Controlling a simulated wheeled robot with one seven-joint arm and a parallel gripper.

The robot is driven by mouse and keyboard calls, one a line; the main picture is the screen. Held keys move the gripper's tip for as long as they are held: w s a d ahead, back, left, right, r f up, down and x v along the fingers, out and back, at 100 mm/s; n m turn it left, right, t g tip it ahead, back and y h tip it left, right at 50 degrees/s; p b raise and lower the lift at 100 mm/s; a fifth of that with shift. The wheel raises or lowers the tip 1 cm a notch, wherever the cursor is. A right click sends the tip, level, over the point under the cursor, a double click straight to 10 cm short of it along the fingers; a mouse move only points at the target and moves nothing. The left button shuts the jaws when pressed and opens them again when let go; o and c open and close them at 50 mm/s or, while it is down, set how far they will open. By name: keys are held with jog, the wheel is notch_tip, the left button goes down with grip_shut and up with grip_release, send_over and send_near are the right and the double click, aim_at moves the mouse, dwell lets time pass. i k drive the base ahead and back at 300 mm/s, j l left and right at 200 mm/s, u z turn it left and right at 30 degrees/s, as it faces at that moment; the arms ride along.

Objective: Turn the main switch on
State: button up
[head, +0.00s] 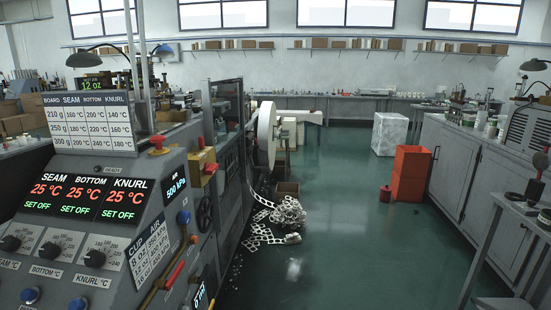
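The machine's control panel (60,170) fills the left of the head view. Its display (86,191) is lit and reads 25 °C and SET OFF for SEAM, BOTTOM and KNURL. A yellow box with a red part on its front (209,172) sits at the panel's right edge. It looks like a switch, but I see no readable label and cannot tell its position. A red button (157,142) stands on the panel's top edge. No gripper of mine can be made out.
The panel carries black dials (94,258), blue knobs (184,217) and a red lever (175,274). Paper scrap (285,214) lies on the floor beside the machine. A grey table (515,220) stands at right.

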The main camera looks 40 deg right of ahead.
aim_at(208, 170)
jog(key=i+l+z, duration=0.15)
jog(key=i+z, duration=0.15)
jog(key=z, duration=0.15)
jog(key=i+l+z, duration=0.1)
jog(key=i+z, duration=0.2)
jog(key=z, duration=0.15)
jog(key=i+z, duration=0.3)
jog(key=z, duration=0.15)
jog(key=i+z, duration=0.3)
jog(key=i, duration=0.35)
jog(key=i+j+z, duration=0.15)
jog(key=i+z, duration=0.15)
jog(key=i, duration=0.35)
jog(key=i+l+z, duration=0.1)
jog(key=i+z, duration=0.65)
jog(key=i+u, duration=0.1)
jog(key=u, duration=3.45)
